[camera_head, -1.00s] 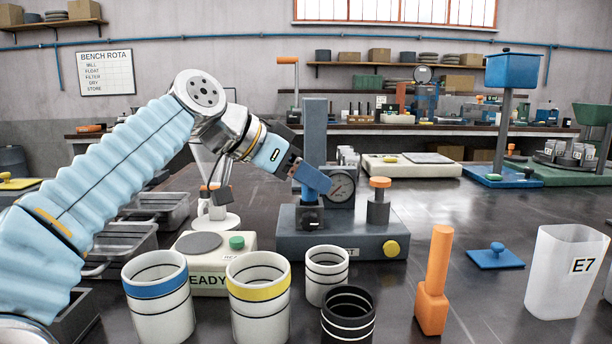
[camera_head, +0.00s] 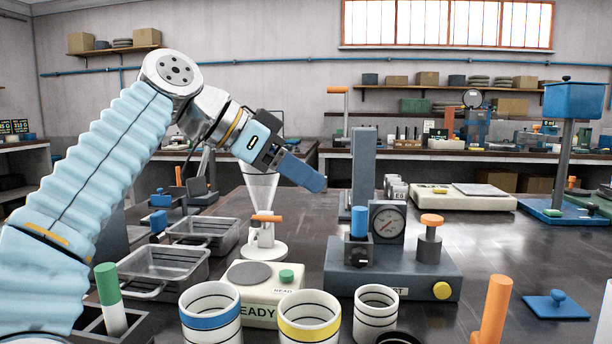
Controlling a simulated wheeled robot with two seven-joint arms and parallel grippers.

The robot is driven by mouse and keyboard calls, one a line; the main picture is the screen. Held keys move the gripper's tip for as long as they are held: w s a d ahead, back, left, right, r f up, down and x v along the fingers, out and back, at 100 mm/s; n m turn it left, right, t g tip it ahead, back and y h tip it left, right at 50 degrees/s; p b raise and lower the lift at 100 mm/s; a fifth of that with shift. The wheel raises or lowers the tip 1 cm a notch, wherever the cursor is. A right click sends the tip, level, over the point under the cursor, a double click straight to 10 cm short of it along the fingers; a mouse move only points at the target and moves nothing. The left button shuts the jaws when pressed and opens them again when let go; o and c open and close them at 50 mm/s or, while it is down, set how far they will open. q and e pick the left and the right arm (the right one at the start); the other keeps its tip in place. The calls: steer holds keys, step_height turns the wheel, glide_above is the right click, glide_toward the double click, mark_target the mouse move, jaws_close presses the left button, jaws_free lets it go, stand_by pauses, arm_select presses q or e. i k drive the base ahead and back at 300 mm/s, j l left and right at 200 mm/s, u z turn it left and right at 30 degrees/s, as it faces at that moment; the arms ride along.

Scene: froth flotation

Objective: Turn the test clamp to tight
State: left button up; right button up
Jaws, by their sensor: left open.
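The grey test unit (camera_head: 440,267) stands on the bench right of centre, its label partly hidden. I cannot tell which part is the clamp or read a tight mark. My left gripper (camera_head: 290,168) is open and empty, above and left of the unit, apart from it. My right gripper is not in view.
A glass funnel stand with an orange handle (camera_head: 267,218) is below my left gripper. A scale (camera_head: 265,290) and white cups with blue (camera_head: 210,318) and yellow (camera_head: 308,328) bands stand in front. Metal trays (camera_head: 165,265) lie left. An orange-handled tool (camera_head: 494,312) stands right.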

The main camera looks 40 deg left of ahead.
mark_target(358, 258)
steer(key=k+l, duration=0.35)
steer(key=l, duration=0.15)
steer(key=k+l, duration=0.75)
steer(key=l, duration=0.25)
